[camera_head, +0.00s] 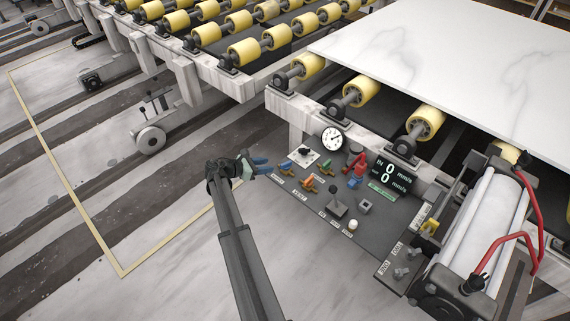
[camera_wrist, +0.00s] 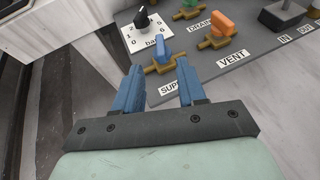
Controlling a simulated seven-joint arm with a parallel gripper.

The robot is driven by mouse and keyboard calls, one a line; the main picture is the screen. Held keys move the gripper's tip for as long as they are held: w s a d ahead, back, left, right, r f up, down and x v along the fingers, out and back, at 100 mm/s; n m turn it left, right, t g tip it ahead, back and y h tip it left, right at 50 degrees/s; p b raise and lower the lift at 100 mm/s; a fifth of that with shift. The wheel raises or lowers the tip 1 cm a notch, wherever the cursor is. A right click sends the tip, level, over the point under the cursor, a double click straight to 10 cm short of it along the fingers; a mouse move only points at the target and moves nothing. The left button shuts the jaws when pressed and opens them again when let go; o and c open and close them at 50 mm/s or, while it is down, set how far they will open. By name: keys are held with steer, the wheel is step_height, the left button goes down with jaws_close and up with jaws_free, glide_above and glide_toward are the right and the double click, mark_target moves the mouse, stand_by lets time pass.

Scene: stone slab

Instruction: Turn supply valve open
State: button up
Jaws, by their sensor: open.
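The supply valve (camera_wrist: 162,46) has a blue lever on a brass body, with a partly hidden label starting "SUPP" below it. In the wrist view the lever looks set across the brass body. The valve also shows small in the head view (camera_head: 286,165), at the left end of the control panel. My gripper (camera_wrist: 160,66) is open and empty. Its two blue fingers lie on either side of the near part of the valve, with the lever just beyond the fingertips. I cannot tell whether they touch it. In the head view my gripper (camera_head: 267,167) is at the panel's left edge.
An orange vent valve (camera_wrist: 221,25) and a green drain valve (camera_wrist: 188,5) stand close by. A black dial knob (camera_wrist: 142,17) sits on a white plate behind the supply valve. A pressure gauge (camera_head: 332,139), red button (camera_head: 356,160) and joystick (camera_head: 336,202) share the panel (camera_head: 362,235).

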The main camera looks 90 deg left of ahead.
mark_target(284, 163)
steer(key=x, duration=1)
steer(key=shift+f, duration=0.1)
jaws_close()
